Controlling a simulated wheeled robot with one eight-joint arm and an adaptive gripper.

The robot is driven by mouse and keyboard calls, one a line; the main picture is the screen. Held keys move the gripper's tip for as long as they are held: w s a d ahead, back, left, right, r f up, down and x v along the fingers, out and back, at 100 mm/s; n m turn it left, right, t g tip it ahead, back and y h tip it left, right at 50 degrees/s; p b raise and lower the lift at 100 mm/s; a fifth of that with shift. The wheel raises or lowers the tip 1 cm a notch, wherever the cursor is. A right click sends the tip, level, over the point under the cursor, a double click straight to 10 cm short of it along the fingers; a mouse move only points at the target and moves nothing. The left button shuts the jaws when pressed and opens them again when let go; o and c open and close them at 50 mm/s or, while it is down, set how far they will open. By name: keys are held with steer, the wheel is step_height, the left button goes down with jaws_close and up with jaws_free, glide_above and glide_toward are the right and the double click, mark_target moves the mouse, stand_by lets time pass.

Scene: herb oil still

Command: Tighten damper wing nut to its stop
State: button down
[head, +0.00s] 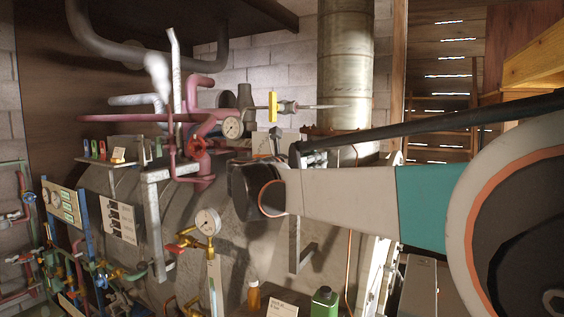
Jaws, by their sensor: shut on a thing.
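My arm (352,202) reaches in from the right and hides part of the still behind it. Its far end is a dark housing (246,190) in front of the grey still body. I cannot make out my gripper's fingers or what lies between them. The metal flue pipe (346,70) rises behind my arm, with a rusty collar (337,131) low on it. I cannot pick out the damper wing nut; that area is small and partly covered by my arm.
A pressure gauge (208,221) on brass fittings stands left of my arm. A green bottle (324,303) and an amber bottle (253,298) stand below my arm.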

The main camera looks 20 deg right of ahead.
steer(key=shift+m, duration=0.4)
steer(key=shift+s+d+f+m+t+y+b, duration=0.2)
steer(key=shift+m+y, duration=0.4)
steer(key=shift+m, duration=1.95)
steer(key=shift+s+d+m+t+y+b, duration=0.1)
steer(key=shift+s+m+t+y+b, duration=0.35)
steer(key=shift+m, duration=2.05)
steer(key=shift+s+d+f+m+t+y, duration=0.15)
steer(key=shift+m+y, duration=0.6)
steer(key=shift+m, duration=1.8)
steer(key=shift+w, duration=0.1)
steer(key=c, duration=1.6)
jaws_free()
steer(key=shift+r, duration=0.1)
steer(key=shift+a, duration=0.1)
steer(key=v, duration=1.1)
steer(key=shift+s+a+r, duration=0.1)
steer(key=shift+s+a, duration=0.15)
